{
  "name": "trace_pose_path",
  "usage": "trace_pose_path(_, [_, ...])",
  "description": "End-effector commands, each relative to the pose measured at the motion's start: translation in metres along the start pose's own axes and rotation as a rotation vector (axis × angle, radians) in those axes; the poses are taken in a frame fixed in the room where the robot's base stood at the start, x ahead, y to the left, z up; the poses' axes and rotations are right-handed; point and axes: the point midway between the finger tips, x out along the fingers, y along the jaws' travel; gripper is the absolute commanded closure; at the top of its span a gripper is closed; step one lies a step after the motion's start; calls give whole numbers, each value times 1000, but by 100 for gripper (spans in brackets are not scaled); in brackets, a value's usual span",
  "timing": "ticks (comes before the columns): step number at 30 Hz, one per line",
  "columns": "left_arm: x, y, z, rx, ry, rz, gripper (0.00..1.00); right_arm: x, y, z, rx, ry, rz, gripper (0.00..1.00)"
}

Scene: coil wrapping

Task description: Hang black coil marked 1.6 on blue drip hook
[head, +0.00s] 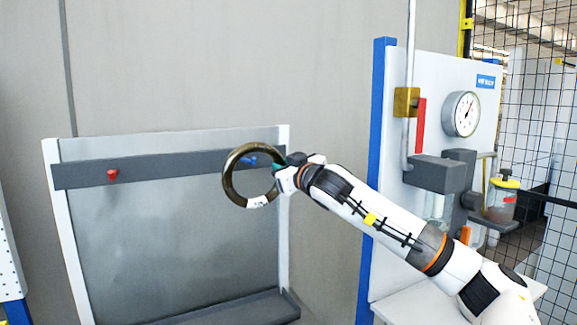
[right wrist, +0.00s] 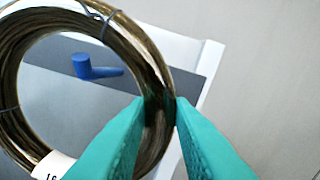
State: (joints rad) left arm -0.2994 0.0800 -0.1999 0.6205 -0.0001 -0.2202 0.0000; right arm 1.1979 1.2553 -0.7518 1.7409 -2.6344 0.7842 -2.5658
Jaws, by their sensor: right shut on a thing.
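A dark bronze-brown wire coil (head: 230,187) is held upright in front of the rack's right side. Its white tag shows at the bottom, and in the right wrist view the tag on the coil (right wrist: 152,60) reads partly, like "1.6". My right gripper (head: 280,168) is shut on the coil's right rim; its teal fingers (right wrist: 161,103) pinch it from both sides. The blue hook (head: 248,160) shows through the coil's opening, and also in the right wrist view (right wrist: 82,66). I cannot tell whether the hook's tip reaches into the ring. My left gripper is out of view.
The hooks sit on a dark crossbar (head: 190,169) of a grey rack with white posts. A red hook (head: 112,175) is at the left, with clear bar between. A panel with a gauge (head: 461,113) and blue edge stands at right. A shelf (head: 245,309) is below.

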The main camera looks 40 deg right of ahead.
Motion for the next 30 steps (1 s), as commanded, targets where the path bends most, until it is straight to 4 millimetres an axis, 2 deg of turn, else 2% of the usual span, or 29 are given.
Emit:
trace_pose_path(14, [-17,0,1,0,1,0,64,36,-1,3,3,-4,-1,100])
trace_pose_path(16, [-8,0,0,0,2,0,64,36,1,-7,1,-4,-1,100])
trace_pose_path(21, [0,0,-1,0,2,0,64,36,4,-16,1,-5,-1,100])
trace_pose_path(30, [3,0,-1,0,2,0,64,36,5,-20,2,-5,-1,100])
